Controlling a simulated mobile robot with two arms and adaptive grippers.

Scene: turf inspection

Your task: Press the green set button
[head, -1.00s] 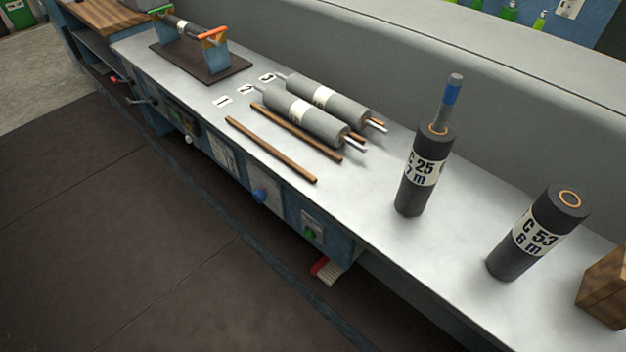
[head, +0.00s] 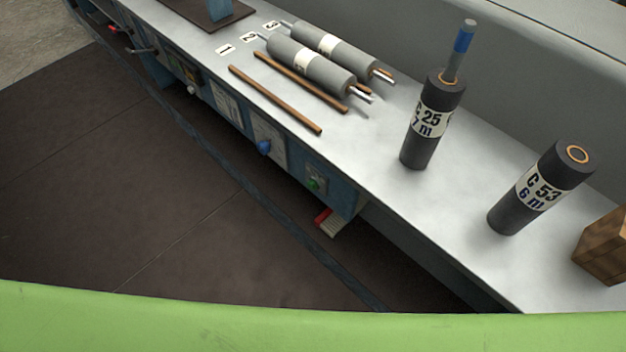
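The green set button (head: 313,184) is a small round green knob on a pale plate on the blue front panel of the bench, below the worktop edge. Nothing covers it. A blue knob (head: 264,147) sits on its own plate to its left. Neither of my grippers shows in the head view.
The grey worktop (head: 375,189) carries two grey rollers (head: 310,66), wooden strips (head: 275,100) and two dark cylinders marked C 25 (head: 432,127) and C 53 (head: 540,190). A wooden block (head: 603,247) stands at right. A red-ended pedal (head: 322,217) is below. The dark floor (head: 150,200) is clear.

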